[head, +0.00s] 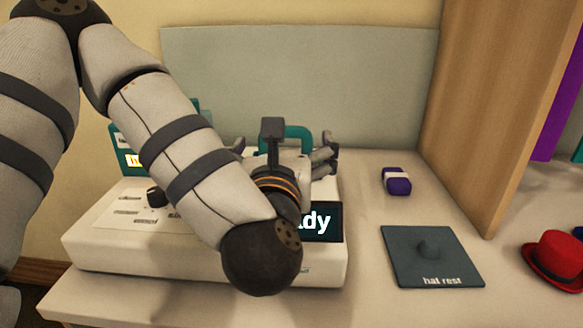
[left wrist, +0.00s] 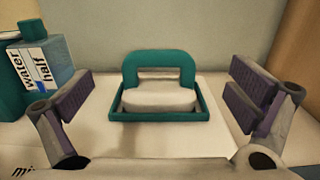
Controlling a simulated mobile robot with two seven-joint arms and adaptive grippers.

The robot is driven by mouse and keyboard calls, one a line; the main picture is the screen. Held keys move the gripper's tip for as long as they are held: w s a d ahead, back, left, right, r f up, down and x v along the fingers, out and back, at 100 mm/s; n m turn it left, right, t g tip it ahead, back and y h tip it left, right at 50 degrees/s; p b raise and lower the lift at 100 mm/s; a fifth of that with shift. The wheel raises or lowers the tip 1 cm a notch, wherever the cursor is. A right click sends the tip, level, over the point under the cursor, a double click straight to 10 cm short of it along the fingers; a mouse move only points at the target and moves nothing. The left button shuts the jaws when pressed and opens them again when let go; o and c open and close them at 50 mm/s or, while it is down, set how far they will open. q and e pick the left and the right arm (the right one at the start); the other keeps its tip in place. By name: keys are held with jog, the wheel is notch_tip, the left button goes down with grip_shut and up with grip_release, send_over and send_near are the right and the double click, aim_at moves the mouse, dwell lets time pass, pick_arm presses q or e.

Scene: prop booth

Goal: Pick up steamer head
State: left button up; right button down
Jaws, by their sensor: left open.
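The steamer head, a pale block with a teal arched handle, shows in the left wrist view (left wrist: 160,98). It sits in a low teal cradle (left wrist: 160,116) near the middle of that picture. In the head view only part of its teal handle (head: 299,133) shows behind my left wrist; the rest is hidden. My left gripper (head: 285,152) is open and empty. In the left wrist view its purple-padded fingers are spread wide to the left and right of the steamer head, apart from it. My right gripper is not in view.
A white machine base (head: 90,243) with a black knob (head: 156,196) and partly hidden screen (head: 325,221) lies under my left arm. A water tank (left wrist: 48,75) stands left. Right are a purple banded block (head: 397,182), hat rest (head: 405,262), wooden panel (head: 490,110) and red hat (head: 556,258).

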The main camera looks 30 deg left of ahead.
pick_arm(q)
jog(key=shift+r+p+x, duration=0.2)
jog(key=shift+p+x, duration=0.5)
jog(key=shift+x, duration=0.15)
jog(key=shift+w+a, duration=0.25)
jog(key=shift+w, duration=0.05)
jog(key=x, duration=0.5)
jog(key=shift+w+a+f+b, duration=0.15)
jog(key=shift+a+f+b, duration=0.05)
jog(key=shift+f+b, duration=0.1)
jog(key=shift+r, duration=0.1)
jog(key=c, duration=1.9)
